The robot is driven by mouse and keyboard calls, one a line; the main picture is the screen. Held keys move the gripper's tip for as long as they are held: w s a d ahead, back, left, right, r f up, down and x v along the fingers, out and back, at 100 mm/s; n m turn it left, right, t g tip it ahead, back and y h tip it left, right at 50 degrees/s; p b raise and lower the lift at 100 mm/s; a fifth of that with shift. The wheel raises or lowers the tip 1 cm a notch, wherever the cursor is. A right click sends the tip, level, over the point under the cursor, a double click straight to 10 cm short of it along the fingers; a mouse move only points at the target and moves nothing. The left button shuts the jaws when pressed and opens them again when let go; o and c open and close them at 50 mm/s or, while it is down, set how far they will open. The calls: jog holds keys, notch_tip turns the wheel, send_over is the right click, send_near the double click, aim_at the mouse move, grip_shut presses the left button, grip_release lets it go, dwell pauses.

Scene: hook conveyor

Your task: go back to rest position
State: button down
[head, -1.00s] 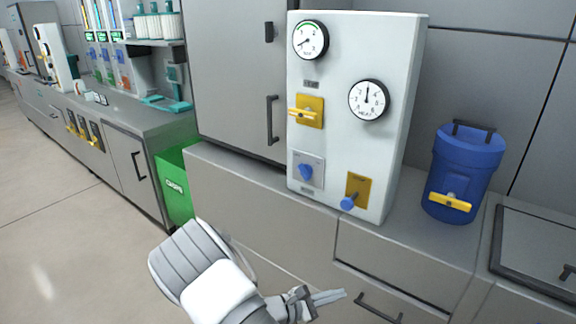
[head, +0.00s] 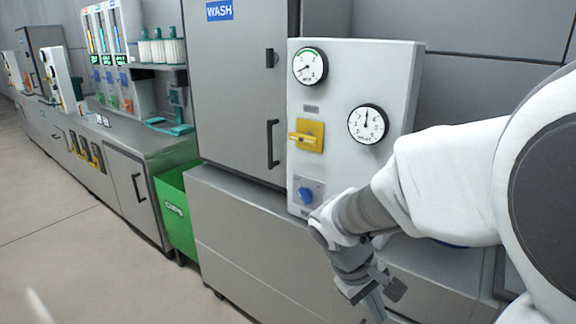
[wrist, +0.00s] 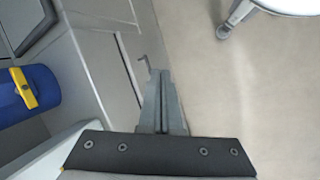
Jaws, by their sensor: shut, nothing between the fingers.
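My gripper (head: 378,300) is in the lower right of the head view, pointing down in front of the grey cabinets, below the white gauge panel (head: 352,75). In the wrist view its two fingers (wrist: 160,100) are together with nothing between them. My arm comes in from the right and covers the lower right of the panel. The panel carries two round gauges, a yellow valve handle (head: 306,136) and a blue knob (head: 306,194). The panel's lower right corner is hidden behind my arm.
A green bin (head: 176,213) stands left of the cabinet. The blue container (wrist: 32,95) with a yellow handle shows in the wrist view and is nearly all hidden in the head view. Open floor (head: 75,235) lies at the left.

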jog(key=s+a+r+m+t+y, duration=0.2)
jog(key=s+r+m+t+y, duration=0.35)
jog(key=s+r, duration=0.55)
notch_tip(320, 180, up, 14)
jog(key=p, duration=1.4)
jog(key=shift+w, duration=0.35)
jog(key=shift+w+a+h, duration=0.1)
jog(key=shift+w+h, duration=0.05)
jog(key=shift+h, duration=0.1)
